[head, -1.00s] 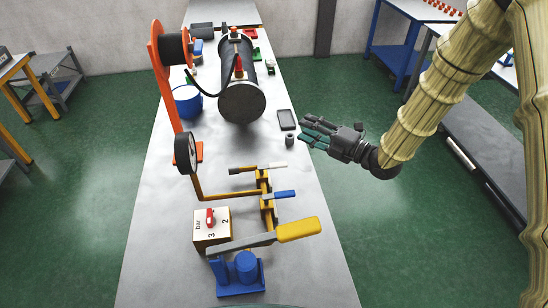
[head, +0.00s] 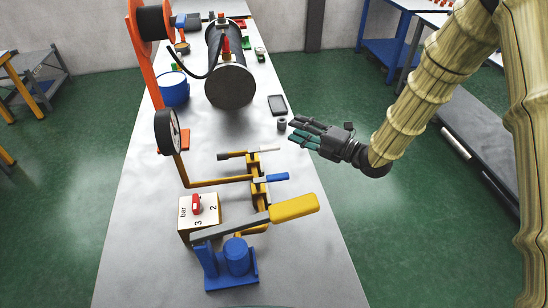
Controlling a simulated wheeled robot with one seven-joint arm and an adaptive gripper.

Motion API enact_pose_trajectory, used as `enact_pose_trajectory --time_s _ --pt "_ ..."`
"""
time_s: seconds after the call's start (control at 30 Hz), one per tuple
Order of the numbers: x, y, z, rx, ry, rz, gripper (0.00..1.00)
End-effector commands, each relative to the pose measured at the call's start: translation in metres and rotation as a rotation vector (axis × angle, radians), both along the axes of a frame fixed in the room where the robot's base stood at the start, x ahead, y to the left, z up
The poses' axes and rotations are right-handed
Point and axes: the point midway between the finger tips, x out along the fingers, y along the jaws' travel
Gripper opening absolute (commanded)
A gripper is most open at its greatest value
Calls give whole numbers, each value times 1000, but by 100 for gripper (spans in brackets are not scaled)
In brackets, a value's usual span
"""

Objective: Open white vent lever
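The white vent lever (head: 266,149) is the farthest of three levers on the brass pipe manifold (head: 257,190) on the bench. It lies about level, crosswise to the manifold, with its white handle pointing right. A blue-handled lever (head: 277,177) lies just nearer, and a large yellow-handled lever (head: 294,208) nearer still. My gripper (head: 296,132) is to the right of and beyond the white lever, over the bench's right edge. Its dark fingers with teal pads point left and look spread, with nothing between them. It is apart from the lever.
A round gauge (head: 168,132) on a brass pipe stands left of the levers. A selector box with a red knob (head: 197,204) and a blue pump (head: 236,257) are nearer. A small grey cylinder (head: 281,124) and dark tray (head: 277,105) lie close to my gripper.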

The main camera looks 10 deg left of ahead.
Motion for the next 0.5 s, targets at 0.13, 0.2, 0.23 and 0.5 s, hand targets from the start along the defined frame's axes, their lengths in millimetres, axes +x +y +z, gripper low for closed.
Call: enact_pose_trajectory --time_s 0.13,0.2,0.23,0.5 --pt "0 -1 -38 0 0 -1 36" --pt "0 -1 -50 0 0 -2 36" --pt "0 -1 -56 0 0 -2 36" --pt "0 -1 -102 0 0 -1 36"
